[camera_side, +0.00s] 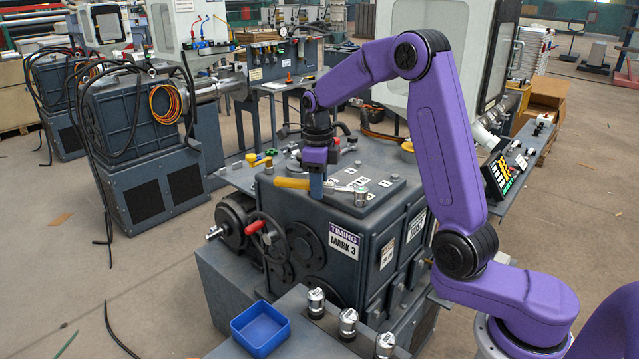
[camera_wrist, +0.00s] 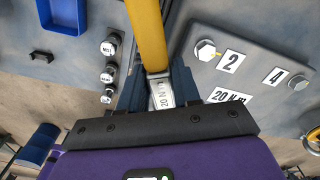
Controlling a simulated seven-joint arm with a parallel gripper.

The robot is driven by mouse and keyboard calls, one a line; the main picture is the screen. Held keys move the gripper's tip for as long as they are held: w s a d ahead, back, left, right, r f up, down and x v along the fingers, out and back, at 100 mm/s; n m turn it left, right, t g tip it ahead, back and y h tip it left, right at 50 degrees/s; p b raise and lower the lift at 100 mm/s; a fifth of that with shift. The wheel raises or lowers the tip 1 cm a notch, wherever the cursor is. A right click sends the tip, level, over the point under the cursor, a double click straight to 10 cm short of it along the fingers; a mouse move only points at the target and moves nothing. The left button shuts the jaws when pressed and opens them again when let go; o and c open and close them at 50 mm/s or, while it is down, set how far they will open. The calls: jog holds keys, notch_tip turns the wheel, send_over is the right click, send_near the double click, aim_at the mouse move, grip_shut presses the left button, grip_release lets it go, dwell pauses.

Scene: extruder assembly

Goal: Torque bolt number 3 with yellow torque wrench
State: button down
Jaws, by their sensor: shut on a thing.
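My gripper (camera_side: 316,188) is shut on the yellow torque wrench, close above the top of the grey housing (camera_side: 322,215). The wrench's yellow handle (camera_side: 291,183) points left in the side view, and its silver end lies to the right, by a silver socket-like piece (camera_side: 361,196) near the plate's front edge. I cannot tell whether they are joined. In the wrist view the handle (camera_wrist: 148,35) runs up from between my fingers (camera_wrist: 160,88), above a "20 N·m" marking. Bolt number 2 (camera_wrist: 205,49) and bolt number 4 (camera_wrist: 296,82) show at right. I cannot make out bolt number 3.
A blue bin (camera_side: 260,326) and several silver sockets (camera_side: 348,322) stand on a lower front ledge. Small tools with yellow and green handles (camera_side: 262,159) lie left behind my gripper. A red-handled lever (camera_side: 256,227) sticks out from the housing's left side.

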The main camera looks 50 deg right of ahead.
jog(key=shift+r, duration=1.2)
dwell(1.3)
jog(key=shift+r, duration=2.5)
